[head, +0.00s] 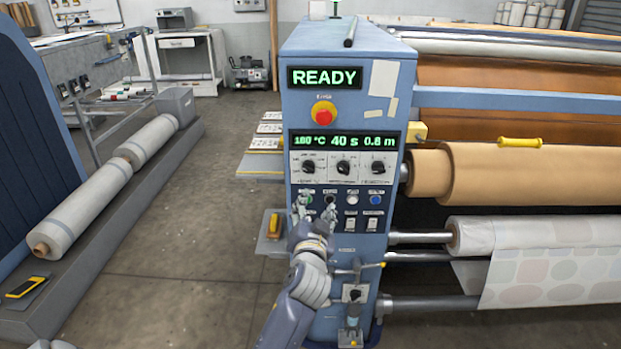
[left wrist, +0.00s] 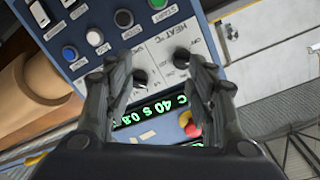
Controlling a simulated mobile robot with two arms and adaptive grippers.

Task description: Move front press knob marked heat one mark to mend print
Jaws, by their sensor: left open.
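The blue press front panel carries a row of three dark knobs. The heat knob (head: 309,167) is the leftmost, under a green display (head: 343,141) reading 180 °C, 40 s and 0.6 m. In the left wrist view the panel is upside down, and the heat knob (left wrist: 181,58) shows beside the label HEAT °C. My left gripper (head: 315,208) is open and empty, in front of the buttons below the knobs. In the left wrist view its fingers (left wrist: 162,82) stand apart, with the heat knob nearer the right one. Contact is not visible. My right gripper is not in view.
A READY sign (head: 325,77) and red stop button (head: 323,113) sit above the knobs. Several buttons (head: 352,199) lie below them. Brown and patterned rolls (head: 540,175) extend right. A low platform with a white roll (head: 80,210) is left, with clear floor between.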

